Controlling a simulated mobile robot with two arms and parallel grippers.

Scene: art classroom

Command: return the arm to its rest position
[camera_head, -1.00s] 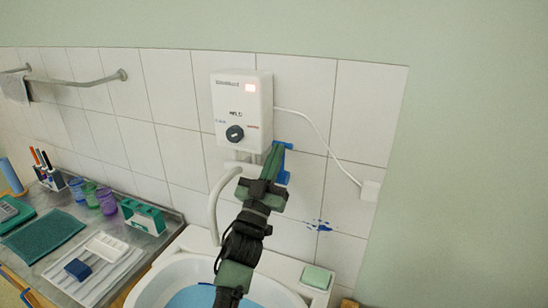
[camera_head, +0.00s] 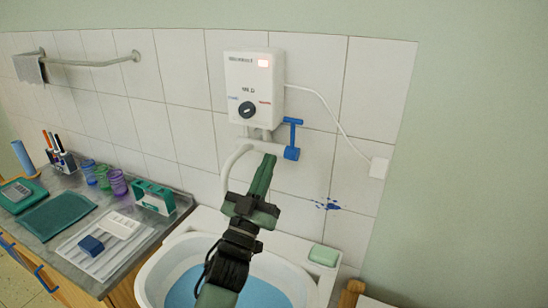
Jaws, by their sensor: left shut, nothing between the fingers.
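My left gripper (camera_head: 264,170) is shut and empty, in the middle of the head view, above the sink. Its fingertips point up toward the white water heater (camera_head: 255,88) on the tiled wall. The heater has a black dial and a lit red light. A blue lever handle (camera_head: 292,138) is on the wall just right of the fingertips, apart from them in the picture. My right gripper is not in view.
The sink (camera_head: 158,262) holds blue water below my arm, with a green soap bar (camera_head: 325,255) on its right corner. A grey counter (camera_head: 128,190) at left holds jars, a green box and a tray. A towel rail (camera_head: 100,62) is upper left.

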